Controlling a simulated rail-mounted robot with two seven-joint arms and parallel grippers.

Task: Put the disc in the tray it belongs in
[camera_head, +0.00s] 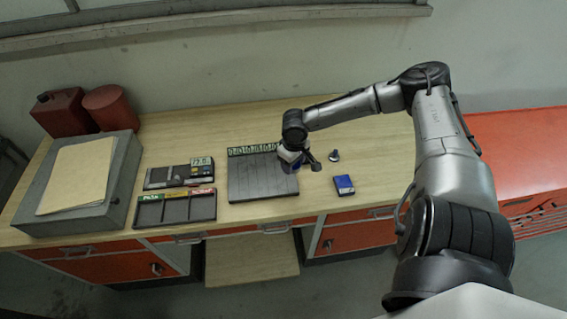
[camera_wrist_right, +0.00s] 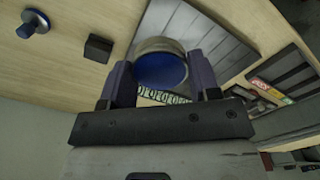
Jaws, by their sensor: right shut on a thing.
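My right gripper (camera_head: 289,164) is over the right part of the grey slotted board (camera_head: 255,182). In the right wrist view its two fingers (camera_wrist_right: 162,88) are shut on a round disc (camera_wrist_right: 160,66) with a blue face and a pale rim. Whether the disc touches the board I cannot tell. The dark tray (camera_head: 176,209) at left centre has three compartments with green, yellow and red labels; part of it shows in the right wrist view (camera_wrist_right: 280,72). My left gripper is not in view.
A dark device (camera_head: 165,178) with a green numeric display lies behind the tray. A grey box (camera_head: 113,192) with a tan sheet (camera_head: 80,175) and red canisters (camera_head: 108,106) stand at left. Right of the board are a small knob-like part (camera_head: 334,155) and a blue box (camera_head: 344,184).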

